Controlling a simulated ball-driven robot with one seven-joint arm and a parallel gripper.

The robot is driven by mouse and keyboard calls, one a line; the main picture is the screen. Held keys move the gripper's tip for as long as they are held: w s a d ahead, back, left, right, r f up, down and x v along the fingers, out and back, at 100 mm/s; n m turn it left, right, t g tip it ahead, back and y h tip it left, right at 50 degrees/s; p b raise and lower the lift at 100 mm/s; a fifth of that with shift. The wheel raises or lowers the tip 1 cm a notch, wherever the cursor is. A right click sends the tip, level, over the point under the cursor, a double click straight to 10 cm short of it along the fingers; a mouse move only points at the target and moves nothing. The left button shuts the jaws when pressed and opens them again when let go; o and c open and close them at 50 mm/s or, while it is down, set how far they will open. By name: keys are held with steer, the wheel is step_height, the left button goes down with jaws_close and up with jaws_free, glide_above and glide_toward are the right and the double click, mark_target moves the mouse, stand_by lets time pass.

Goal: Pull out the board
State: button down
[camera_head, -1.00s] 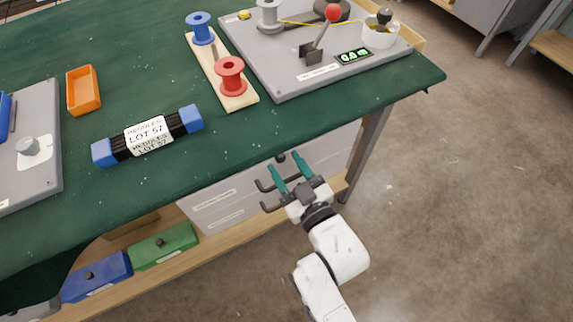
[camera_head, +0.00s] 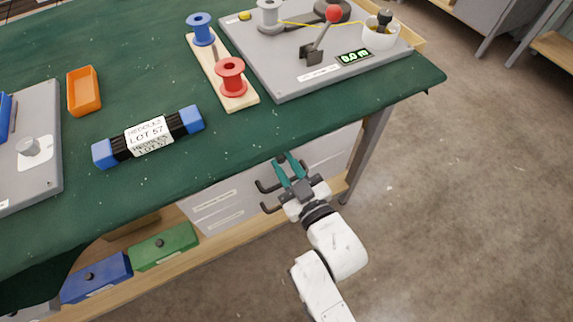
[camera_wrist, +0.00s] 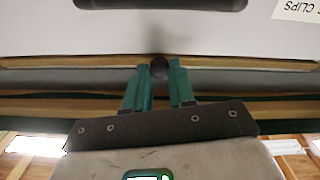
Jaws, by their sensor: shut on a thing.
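The board shows in the wrist view as a thin strip with a pale wooden front edge (camera_wrist: 60,64), running across between the drawer front and the bench's underside. A small round dark knob (camera_wrist: 159,68) sits at its middle. My gripper (camera_wrist: 159,72) has its two teal fingers shut on the knob, one on each side. In the head view my gripper (camera_head: 284,159) is just under the front edge of the green bench top (camera_head: 240,135). There the knob and the board are hidden by the fingers and the bench edge.
Drawers (camera_head: 215,200) with dark bar handles lie just below my gripper. A bench leg (camera_head: 368,150) stands to the right. Blue (camera_head: 98,278) and green (camera_head: 165,246) bins sit on the lower shelf at left. The floor (camera_head: 460,220) on the right is clear.

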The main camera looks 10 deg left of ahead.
stand_by(0.3)
steer(key=p+v, duration=0.5)
steer(key=v, duration=2)
steer(key=c, duration=0.9)
jaws_free()
steer(key=shift+c, duration=0.2)
steer(key=v, duration=1)
steer(key=shift+s+d, duration=0.3)
